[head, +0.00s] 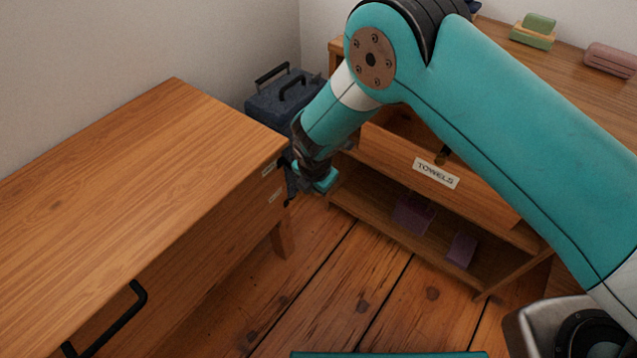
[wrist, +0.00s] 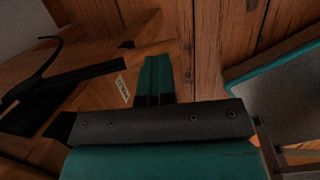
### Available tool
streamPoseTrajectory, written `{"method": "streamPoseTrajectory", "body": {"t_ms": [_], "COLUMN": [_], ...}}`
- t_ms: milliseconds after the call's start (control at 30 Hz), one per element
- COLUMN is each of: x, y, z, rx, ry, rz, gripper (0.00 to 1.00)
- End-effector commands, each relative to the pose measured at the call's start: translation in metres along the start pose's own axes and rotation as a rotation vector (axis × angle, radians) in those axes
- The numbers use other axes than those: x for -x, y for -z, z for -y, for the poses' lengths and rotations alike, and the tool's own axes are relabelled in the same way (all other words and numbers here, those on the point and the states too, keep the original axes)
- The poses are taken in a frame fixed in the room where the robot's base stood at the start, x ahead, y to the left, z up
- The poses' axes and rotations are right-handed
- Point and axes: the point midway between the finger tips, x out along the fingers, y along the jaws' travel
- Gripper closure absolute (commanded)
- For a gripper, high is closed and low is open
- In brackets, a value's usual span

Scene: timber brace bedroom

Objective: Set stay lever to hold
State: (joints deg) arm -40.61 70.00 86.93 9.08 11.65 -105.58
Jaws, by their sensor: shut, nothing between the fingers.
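My gripper (head: 322,181) is beside the near right corner of the wooden cabinet in the head view, its fingers closed with nothing between them. In the wrist view the teal fingertips (wrist: 156,60) are together. A long black bar (wrist: 75,82), which may be the stay lever, lies left of the fingers, with a small gap between its end and them. A small white label (wrist: 122,90) sits between bar and fingers; its writing is unreadable. In the head view two small labels, upper (head: 268,169) and lower (head: 275,195), are on the cabinet front. The lever's setting cannot be told.
The wooden cabinet (head: 130,170) has a black handle (head: 135,292) on its front. A shelf unit with a TOWELS drawer (head: 436,172) stands to the right. A dark blue box (head: 285,95) is behind the cabinet. Plank floor (head: 350,285) between them is clear.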

Motion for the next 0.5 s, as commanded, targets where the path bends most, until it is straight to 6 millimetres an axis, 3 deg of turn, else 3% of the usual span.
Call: {"method": "streamPoseTrajectory", "body": {"t_ms": [100,267,500], "x": [-0.007,0.003,0.048], "y": [0.001,0.000,-0.001], "z": [0.006,0.006,0.005], "rx": [-0.001,0.000,0.006], "ry": [0.010,0.011,0.001], "rz": [-0.002,-0.001,0.000], "gripper": [1.00,1.00,1.00]}}
